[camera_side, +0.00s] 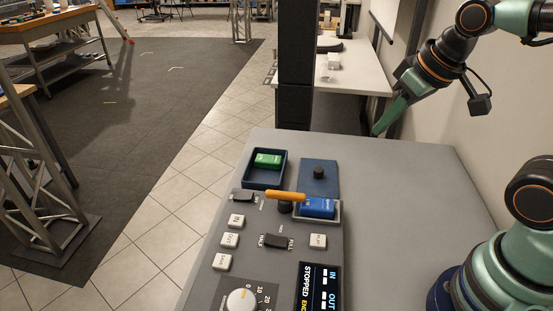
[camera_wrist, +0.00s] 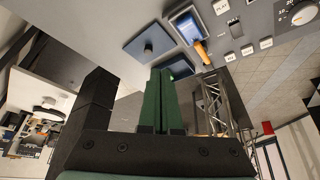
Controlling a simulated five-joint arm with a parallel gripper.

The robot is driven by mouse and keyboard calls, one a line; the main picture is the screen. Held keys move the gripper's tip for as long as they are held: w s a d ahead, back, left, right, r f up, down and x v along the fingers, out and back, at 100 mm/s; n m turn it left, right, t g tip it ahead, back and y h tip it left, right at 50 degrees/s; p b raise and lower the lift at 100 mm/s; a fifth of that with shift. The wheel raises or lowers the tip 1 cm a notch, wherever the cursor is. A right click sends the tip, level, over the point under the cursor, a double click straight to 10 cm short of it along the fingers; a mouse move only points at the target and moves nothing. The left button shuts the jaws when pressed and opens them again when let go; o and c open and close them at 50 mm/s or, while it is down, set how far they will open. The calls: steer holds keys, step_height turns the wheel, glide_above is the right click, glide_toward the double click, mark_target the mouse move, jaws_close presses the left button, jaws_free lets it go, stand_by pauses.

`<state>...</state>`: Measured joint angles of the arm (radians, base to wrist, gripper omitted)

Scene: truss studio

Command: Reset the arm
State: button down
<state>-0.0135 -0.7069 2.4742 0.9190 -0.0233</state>
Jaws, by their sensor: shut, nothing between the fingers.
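My gripper (camera_side: 376,131) is raised at the upper right of the side view, above the far end of the grey table (camera_side: 420,190). Its green fingers are shut with nothing between them. In the wrist view the gripper (camera_wrist: 160,72) points up the middle of the picture, apart from everything on the table. My arm is bent and comes in from the right.
On the table are a tray (camera_side: 250,180) with a green block (camera_side: 268,160), a blue lid (camera_side: 320,190) with a dark knob, a blue block (camera_side: 318,207), an orange lever (camera_side: 285,196) and a control panel (camera_side: 232,285). The table's right side is bare. A black column (camera_side: 296,60) stands behind.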

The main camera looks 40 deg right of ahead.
steer(key=shift+s+d+r, duration=0.1)
steer(key=shift+d, duration=0.1)
stand_by(0.3)
